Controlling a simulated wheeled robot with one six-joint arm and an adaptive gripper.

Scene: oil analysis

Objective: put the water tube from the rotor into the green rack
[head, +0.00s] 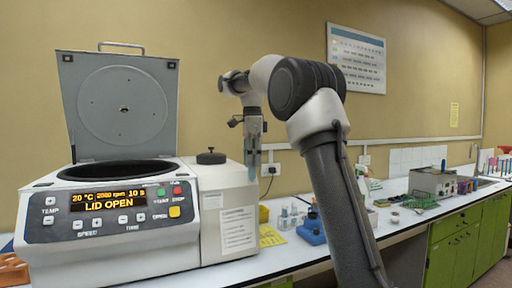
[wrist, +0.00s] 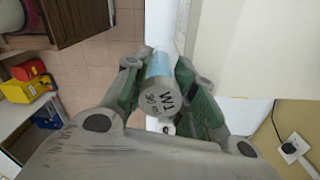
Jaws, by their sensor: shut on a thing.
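My gripper (head: 253,128) hangs pointing down above the bench, just right of the centrifuge. It is shut on the water tube (head: 253,163), a bluish clear tube hanging roughly upright below the fingers. The rotor is hidden inside the bowl of the centrifuge (head: 110,225). A low green thing (head: 420,201) lies far right on the bench; I cannot tell if it is the green rack.
The centrifuge lid (head: 120,105) stands open and its display reads "LID OPEN". Small bottles (head: 289,217), a blue item (head: 311,232) and a yellow sheet (head: 270,236) lie right of the centrifuge. A grey box instrument (head: 432,182) stands farther right. A wall socket (head: 271,170) is behind the tube.

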